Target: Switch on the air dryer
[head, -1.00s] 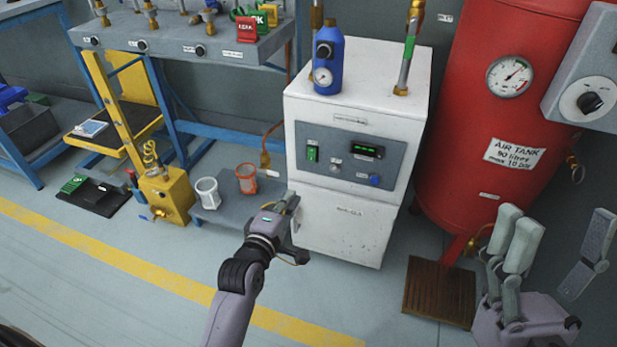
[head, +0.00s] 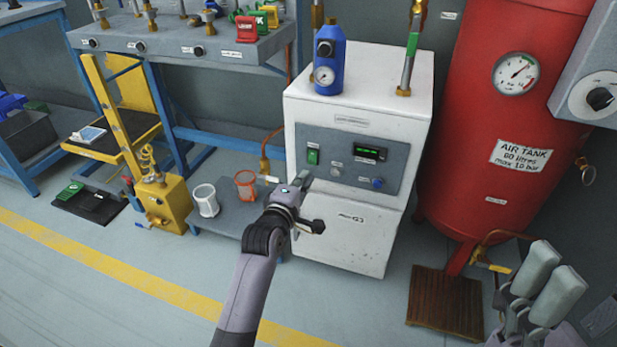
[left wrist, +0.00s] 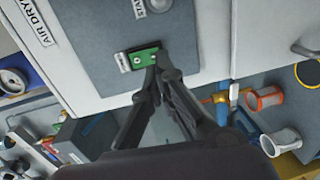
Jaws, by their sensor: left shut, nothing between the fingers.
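The air dryer (head: 357,105) is a white cabinet with a grey control panel (head: 340,174). A green switch (head: 313,157) sits at the panel's upper left, and it also shows in the left wrist view (left wrist: 143,58). A display with green digits (head: 370,152) is lit on the panel. My left gripper (head: 304,178) is shut and empty, just below the switch in the head view. In the left wrist view its fingertips (left wrist: 157,70) overlap the switch's edge; I cannot tell whether they touch it. My right gripper (head: 545,285) is at the lower right, its fingers apart, away from the dryer.
A blue bottle with a gauge (head: 327,60) stands on the dryer. A red air tank (head: 510,130) is close on the right. White (head: 205,200) and orange (head: 246,185) cups stand on a low grey shelf at the left.

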